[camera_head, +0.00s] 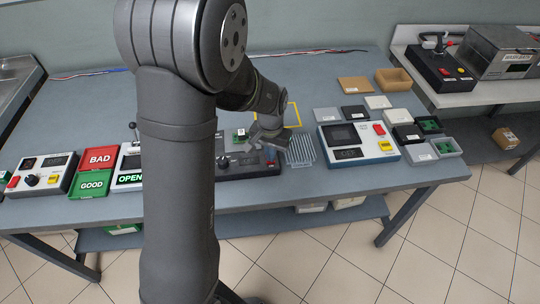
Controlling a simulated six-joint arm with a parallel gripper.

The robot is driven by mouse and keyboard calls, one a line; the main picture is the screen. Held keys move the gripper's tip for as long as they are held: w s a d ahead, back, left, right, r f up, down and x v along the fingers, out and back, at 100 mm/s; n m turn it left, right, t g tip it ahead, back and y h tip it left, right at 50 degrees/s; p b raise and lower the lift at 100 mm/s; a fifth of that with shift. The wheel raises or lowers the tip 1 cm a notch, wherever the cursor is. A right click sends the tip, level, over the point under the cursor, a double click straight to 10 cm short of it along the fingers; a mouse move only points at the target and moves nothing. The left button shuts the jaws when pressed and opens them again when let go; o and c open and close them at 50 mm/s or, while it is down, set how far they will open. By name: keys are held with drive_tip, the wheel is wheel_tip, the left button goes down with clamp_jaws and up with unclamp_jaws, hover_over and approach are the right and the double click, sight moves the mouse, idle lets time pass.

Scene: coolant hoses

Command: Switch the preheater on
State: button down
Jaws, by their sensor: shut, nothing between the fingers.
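No label saying preheater can be read. A dark control box (232,173) with a black knob and a red button (271,165) sits at the table's front, partly hidden behind my arm. A ribbed grey plate (301,150) lies just to its right. Which of these is the preheater I cannot tell for sure. My gripper (268,146) is shut and empty, over the back right part of the dark box. Whether it touches the box cannot be told. Any switch state is too small to read.
A white device (386,155) with a screen and red button stands right of the plate. Small trays (445,147) lie further right. Left are red BAD (98,159) and green GOOD (93,184) bins and another control box (56,184).

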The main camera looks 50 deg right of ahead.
drive_tip(key=shift+r, duration=3.5)
drive_tip(key=shift+f, duration=0.1)
wheel_tip(320, 180, down, 7)
drive_tip(key=shift+r, duration=0.1)
drive_tip(key=shift+r, duration=0.1)
